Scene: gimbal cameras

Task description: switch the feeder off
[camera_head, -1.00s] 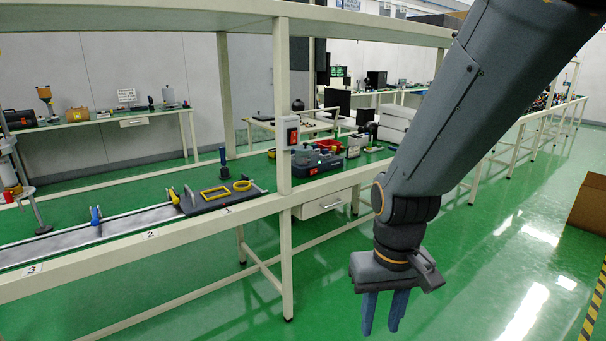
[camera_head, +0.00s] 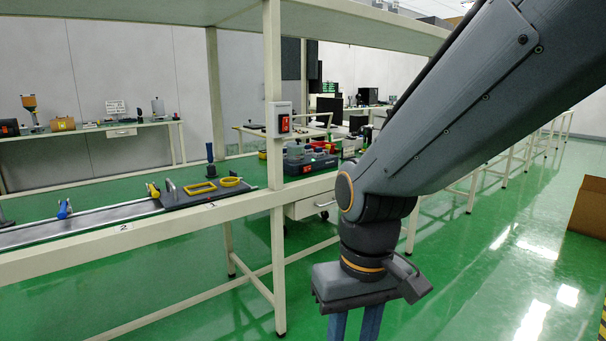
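A grey switch box with a red rocker switch (camera_head: 285,123) is fixed to the front of the cream upright post (camera_head: 277,220) of the bench. The rocker's on or off position is too small to tell. The track with a dark end plate (camera_head: 200,194) lies on the bench left of the post; I cannot tell for sure if it is the feeder. My gripper (camera_head: 354,328) hangs pointing down, lower and to the right of the switch, apart from it. Its two blue fingers are spaced apart with nothing seen between them; their tips are cut off by the bottom edge.
The bench's front rail (camera_head: 130,231) and the overhead shelf (camera_head: 170,14) run beside the post. A dark grey device (camera_head: 311,164) sits on the bench right of the post. A cardboard box (camera_head: 589,205) stands at far right. The green floor between is clear.

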